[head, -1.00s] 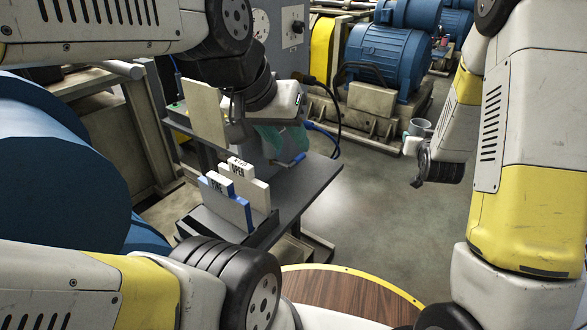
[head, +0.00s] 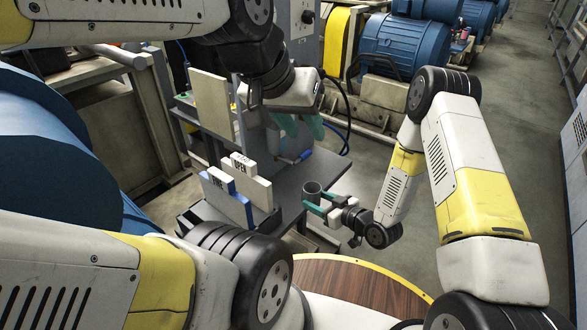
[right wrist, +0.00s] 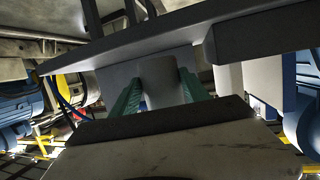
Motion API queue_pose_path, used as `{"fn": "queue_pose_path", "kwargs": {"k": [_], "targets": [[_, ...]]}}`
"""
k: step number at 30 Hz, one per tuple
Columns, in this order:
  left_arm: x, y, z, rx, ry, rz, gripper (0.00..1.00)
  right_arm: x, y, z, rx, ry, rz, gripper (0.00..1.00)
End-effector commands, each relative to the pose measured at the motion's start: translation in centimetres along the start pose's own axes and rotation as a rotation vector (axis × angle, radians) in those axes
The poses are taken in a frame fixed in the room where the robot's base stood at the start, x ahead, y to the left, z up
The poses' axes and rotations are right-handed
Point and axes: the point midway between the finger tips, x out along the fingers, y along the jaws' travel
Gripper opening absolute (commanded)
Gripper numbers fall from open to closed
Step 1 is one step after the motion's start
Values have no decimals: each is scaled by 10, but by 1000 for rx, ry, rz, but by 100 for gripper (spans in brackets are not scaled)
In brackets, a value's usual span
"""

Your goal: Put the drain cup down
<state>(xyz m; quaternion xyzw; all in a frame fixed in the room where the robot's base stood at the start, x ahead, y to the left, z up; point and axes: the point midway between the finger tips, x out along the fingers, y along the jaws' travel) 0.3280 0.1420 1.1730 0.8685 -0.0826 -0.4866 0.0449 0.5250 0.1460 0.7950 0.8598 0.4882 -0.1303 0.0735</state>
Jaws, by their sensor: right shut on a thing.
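The drain cup (head: 312,188) is a small dark grey cylinder with an open top. It looks upright at the right edge of the grey bench (head: 325,166). My right gripper (head: 316,199) is shut on it from the right, with teal fingers on either side. In the right wrist view the cup (right wrist: 160,82) sits between the teal fingers, in front of a grey slab edge. I cannot tell whether it touches the bench. My left gripper (head: 299,127) is above the back of the bench, its teal fingers apart and apparently empty.
White and blue upright plates, one marked OPEN (head: 250,182), stand at the bench's front left. A beige panel (head: 212,104) stands behind them. A blue-handled item (head: 305,156) lies near my left gripper. Blue motors (head: 403,45) stand behind; the floor at right is clear.

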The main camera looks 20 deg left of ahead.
Motion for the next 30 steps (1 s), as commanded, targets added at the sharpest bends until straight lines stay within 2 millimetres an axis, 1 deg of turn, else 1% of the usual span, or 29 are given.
{"fn": "queue_pose_path", "kwargs": {"k": [2, 5, 15, 18, 21, 29, 30], "targets": [[0, 0, 0, 0, 0, 0, 36, 10, -4, -3, -6, 4, -9, 4], [0, 0, 0, 0, 0, 0, 36, 30, -5, -10, -8, 5, -11, 4], [0, 0, 0, 0, 0, 0, 36, 118, -6, -37, -7, 4, -10, 4], [0, 0, 0, 0, 0, 0, 36, 139, -5, -43, -5, 3, -8, 4], [0, 0, 0, 0, 0, 0, 36, 154, -4, -47, -5, 3, -7, 4], [0, 0, 0, 0, 0, 0, 36, 172, -4, -53, -4, 2, -6, 4], [0, 0, 0, 0, 0, 0, 36, 174, -4, -46, -2, -3, -6, 4]]}}
